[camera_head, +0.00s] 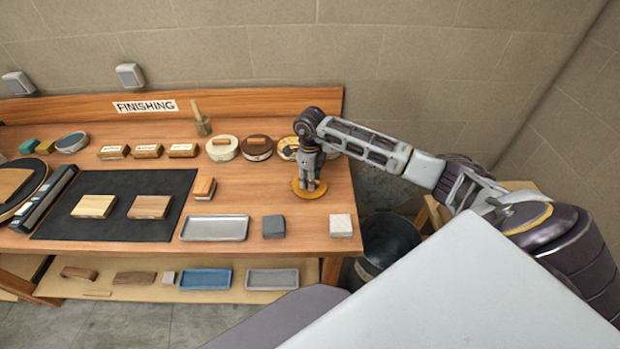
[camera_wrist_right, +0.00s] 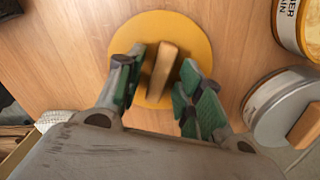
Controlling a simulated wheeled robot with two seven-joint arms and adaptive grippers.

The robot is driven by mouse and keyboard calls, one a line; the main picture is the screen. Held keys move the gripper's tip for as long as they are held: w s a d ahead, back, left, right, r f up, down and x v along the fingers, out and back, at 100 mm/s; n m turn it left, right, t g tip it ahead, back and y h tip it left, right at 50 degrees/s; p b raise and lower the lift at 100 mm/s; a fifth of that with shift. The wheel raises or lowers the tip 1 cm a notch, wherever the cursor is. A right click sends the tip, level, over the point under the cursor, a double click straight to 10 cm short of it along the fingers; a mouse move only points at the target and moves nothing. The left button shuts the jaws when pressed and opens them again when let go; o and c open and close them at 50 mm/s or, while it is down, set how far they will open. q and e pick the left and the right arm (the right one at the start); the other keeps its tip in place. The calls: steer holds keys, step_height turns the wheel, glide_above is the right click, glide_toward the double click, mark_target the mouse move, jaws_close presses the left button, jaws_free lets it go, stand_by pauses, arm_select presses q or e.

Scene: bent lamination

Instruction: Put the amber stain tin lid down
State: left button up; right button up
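The amber stain tin lid (camera_head: 300,193) is a flat round amber disc with a wooden block handle (camera_wrist_right: 162,72). It lies flat on the wooden bench, right of the dark mat. My right gripper (camera_head: 311,185) points down over it. In the right wrist view, the fingers (camera_wrist_right: 158,95) of my right gripper stand on both sides of the handle, apart, with the amber disc showing in the gaps. A tin (camera_head: 287,147) behind the gripper is partly hidden by it. My left gripper is not in view.
Tins with a cream lid (camera_head: 222,147) and a brown lid (camera_head: 257,147) stand at the back. A grey tray (camera_head: 214,228), a dark grey block (camera_head: 273,227) and a pale block (camera_head: 341,225) lie along the front. The bench's right edge is close to the lid.

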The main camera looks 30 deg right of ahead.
steer(key=shift+r, duration=0.15)
step_height(320, 180, up, 12)
steer(key=b, duration=0.2)
stand_by(0.8)
steer(key=shift+s, duration=0.1)
stand_by(0.7)
